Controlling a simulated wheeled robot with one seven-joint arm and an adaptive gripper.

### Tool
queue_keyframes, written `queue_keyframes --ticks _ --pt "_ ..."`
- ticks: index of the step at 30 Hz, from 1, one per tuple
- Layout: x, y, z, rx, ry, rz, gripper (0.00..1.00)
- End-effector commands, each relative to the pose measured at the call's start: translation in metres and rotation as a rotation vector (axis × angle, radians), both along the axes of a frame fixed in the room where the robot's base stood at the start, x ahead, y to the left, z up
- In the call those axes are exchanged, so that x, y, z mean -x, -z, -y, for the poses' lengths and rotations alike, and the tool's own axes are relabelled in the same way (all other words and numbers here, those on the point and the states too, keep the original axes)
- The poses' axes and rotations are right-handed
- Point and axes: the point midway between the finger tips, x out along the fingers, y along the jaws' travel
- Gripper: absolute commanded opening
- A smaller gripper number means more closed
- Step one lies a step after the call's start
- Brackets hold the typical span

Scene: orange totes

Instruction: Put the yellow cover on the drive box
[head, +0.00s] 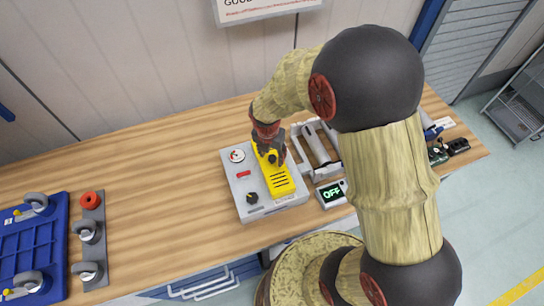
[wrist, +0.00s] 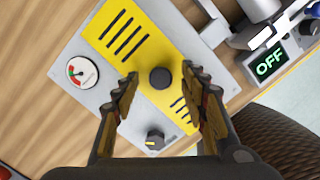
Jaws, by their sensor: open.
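The yellow cover (head: 281,182) lies on top of the grey drive box (head: 237,187), toward its right side, with its long sides roughly along the box. In the wrist view the yellow cover (wrist: 115,34) shows dark slots and a black round knob (wrist: 160,77) at its middle. My gripper (head: 268,158) is over the cover. In the wrist view my gripper (wrist: 165,90) is open, with one finger on each side of the knob and gaps to it. Whether the cover is fully seated cannot be told. The drive box (wrist: 105,85) also shows a gauge and a dial.
A grey device with a lit "OFF" display (head: 332,193) stands right of the box. The wooden bench (head: 160,190) is clear between strip and box.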

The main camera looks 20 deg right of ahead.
Motion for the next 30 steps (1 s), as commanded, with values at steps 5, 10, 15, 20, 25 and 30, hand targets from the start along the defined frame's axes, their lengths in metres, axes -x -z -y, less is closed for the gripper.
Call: queue_keyframes --ticks 5,10,15,20,25,30 --pt "0.002 -0.038 -0.004 -0.001 0.000 0.006 0.43" --pt "0.006 -0.070 -0.007 -0.001 0.000 0.003 0.43" --pt "0.009 -0.092 -0.010 -0.002 0.001 0.001 0.43" --pt "0.010 -0.100 -0.011 -0.001 0.001 0.001 0.43" --pt "0.010 -0.101 -0.011 -0.001 0.000 -0.001 0.43" --pt "0.010 -0.101 -0.011 -0.001 0.000 -0.001 0.43"
